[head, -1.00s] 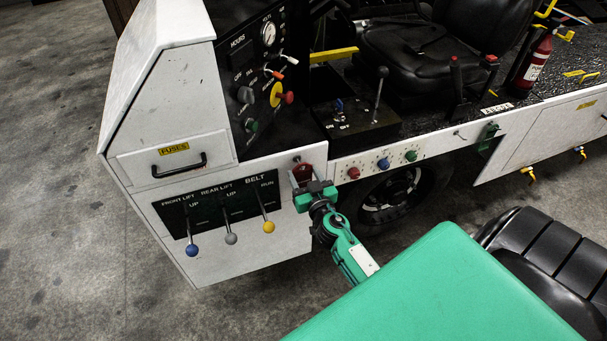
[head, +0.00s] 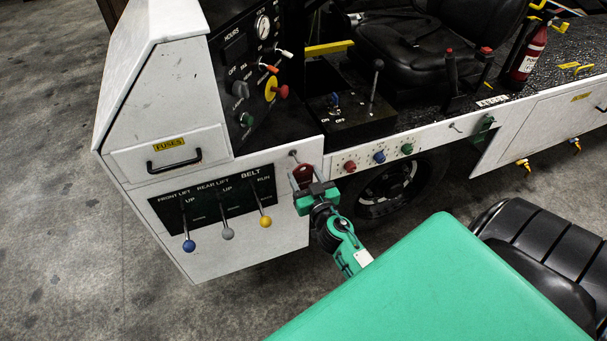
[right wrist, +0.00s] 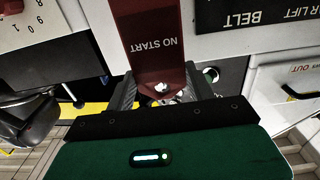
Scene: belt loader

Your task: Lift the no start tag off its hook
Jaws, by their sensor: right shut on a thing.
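The no start tag (head: 303,173) is a dark red plate in front of the white panel, right of the belt lever. In the right wrist view the tag (right wrist: 158,35) shows its white NO START lettering upside down. My right gripper (head: 303,182) is shut on the tag, with one finger on each side of it; the fingers also show in the right wrist view (right wrist: 160,92). A small hook (head: 293,154) shows on the panel just above and left of the tag. I cannot tell whether the tag still touches it. My left gripper is not in view.
Blue, grey and yellow lever knobs (head: 228,233) stick out left of my gripper. Red, blue and green knobs (head: 379,157) sit on the side rail to its right. A wheel (head: 388,188) lies below the rail.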

